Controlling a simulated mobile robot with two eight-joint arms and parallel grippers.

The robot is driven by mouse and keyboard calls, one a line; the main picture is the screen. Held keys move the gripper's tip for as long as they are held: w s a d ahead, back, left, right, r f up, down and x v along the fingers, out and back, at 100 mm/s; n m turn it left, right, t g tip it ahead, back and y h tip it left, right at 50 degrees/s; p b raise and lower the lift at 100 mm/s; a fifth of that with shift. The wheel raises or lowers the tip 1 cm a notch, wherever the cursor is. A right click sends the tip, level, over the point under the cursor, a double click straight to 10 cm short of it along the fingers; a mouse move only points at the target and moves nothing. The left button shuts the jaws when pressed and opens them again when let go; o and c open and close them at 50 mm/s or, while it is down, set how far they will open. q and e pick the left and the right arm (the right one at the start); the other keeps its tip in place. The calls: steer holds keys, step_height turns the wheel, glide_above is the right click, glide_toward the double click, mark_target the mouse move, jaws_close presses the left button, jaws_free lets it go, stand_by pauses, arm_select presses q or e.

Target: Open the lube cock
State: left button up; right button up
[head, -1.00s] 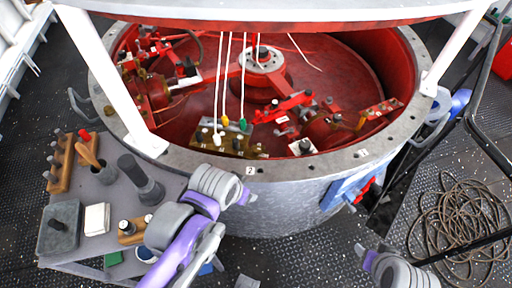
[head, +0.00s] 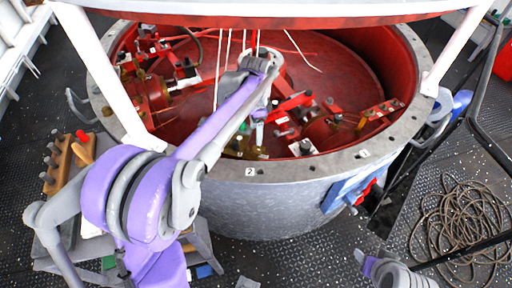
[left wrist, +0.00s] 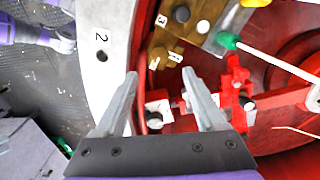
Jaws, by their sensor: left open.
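No part is clearly marked as the lube cock, so I cannot single it out. A brass block (left wrist: 172,50) with small number tags and knobs lies inside the red drum, by the near rim. It also shows in the head view (head: 236,151), partly behind my left arm. Beside it, a grey plate (left wrist: 212,22) carries a green-tipped rod (left wrist: 229,41) and a yellow knob. Red brackets (left wrist: 238,95) with pale round heads lie right of it. My left gripper (left wrist: 160,77) is open and empty above these fittings. My right gripper's jaws cannot be made out at the lower right.
The drum's grey rim (head: 300,167) runs around the fittings. White posts (head: 105,75) stand on the rim, and white cords hang inside. A bench with blocks and tools (head: 66,160) is partly hidden at left. A coiled cable (head: 460,225) lies on the deck at right.

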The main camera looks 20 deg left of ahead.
mark_target(256, 149)
arm_select(q)
step_height(256, 149, down, 9)
steer(key=shift+f, duration=0.2)
steer(key=shift+c, duration=0.2)
jaws_close()
